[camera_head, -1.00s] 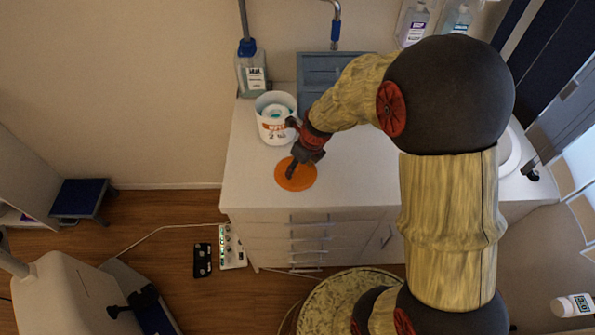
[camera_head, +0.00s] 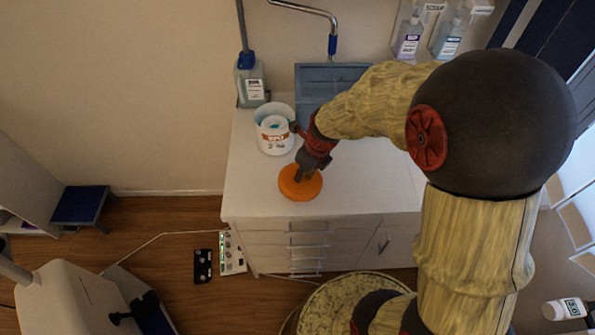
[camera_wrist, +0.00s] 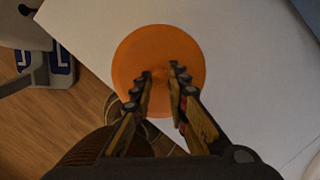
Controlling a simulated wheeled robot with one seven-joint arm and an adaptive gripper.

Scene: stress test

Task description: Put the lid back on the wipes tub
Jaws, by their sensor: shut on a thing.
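The wipes tub (camera_head: 276,139) is white with an orange label and stands open on the white counter, a roll showing inside it. The orange round lid (camera_head: 296,187) is in front of the tub and a little to its right, near the counter's front edge. My gripper (camera_head: 301,176) is over the lid, with its fingers shut on it near the middle. In the wrist view the lid (camera_wrist: 130,52) lies flat across the fingertips (camera_wrist: 160,80), its middle partly hidden between them. I cannot tell whether the lid is clear of the counter.
A bottle (camera_head: 251,82) stands behind the tub at the back left, and a blue-grey basin (camera_head: 312,82) is behind it to the right. The white counter (camera_head: 255,190) is bare around the lid. Soap bottles (camera_head: 409,36) hang on the wall.

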